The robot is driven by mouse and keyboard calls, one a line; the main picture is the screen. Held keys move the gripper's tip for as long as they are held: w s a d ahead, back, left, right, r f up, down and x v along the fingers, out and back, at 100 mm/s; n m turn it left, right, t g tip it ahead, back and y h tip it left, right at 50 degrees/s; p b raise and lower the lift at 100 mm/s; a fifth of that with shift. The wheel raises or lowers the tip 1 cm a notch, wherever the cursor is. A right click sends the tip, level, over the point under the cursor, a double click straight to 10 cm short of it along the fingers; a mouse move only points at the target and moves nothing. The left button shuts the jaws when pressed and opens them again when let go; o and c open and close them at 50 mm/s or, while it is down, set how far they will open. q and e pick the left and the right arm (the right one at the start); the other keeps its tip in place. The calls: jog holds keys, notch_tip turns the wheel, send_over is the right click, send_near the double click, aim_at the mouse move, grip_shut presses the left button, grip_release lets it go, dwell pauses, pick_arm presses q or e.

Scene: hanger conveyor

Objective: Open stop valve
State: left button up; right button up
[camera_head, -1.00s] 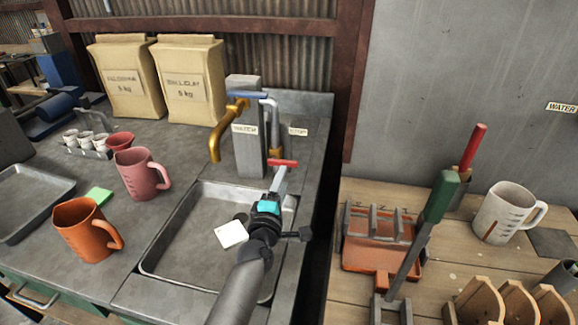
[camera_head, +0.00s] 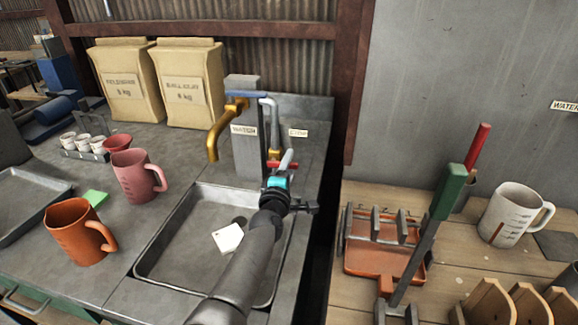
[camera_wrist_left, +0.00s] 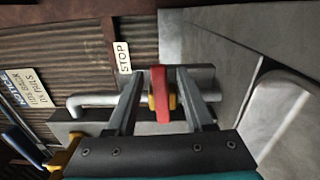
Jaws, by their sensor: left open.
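The stop valve's red handle (camera_head: 290,165) is at the back of the sink, below the STOP label (camera_head: 298,133), and partly hidden by my gripper. In the left wrist view the red handle (camera_wrist_left: 160,95) with its yellow fitting stands between the two fingers, in front of a grey pipe. My left gripper (camera_head: 277,160) is open, with one finger on each side of the handle. A gap shows on both sides of it in the wrist view (camera_wrist_left: 160,85). My right gripper is not in view.
A brass tap (camera_head: 217,135) with a blue lever (camera_head: 245,94) rises from the grey post left of the valve. Jugs stand on the left counter.

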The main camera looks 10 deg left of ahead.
pick_arm(q)
grip_shut()
dwell(1.3)
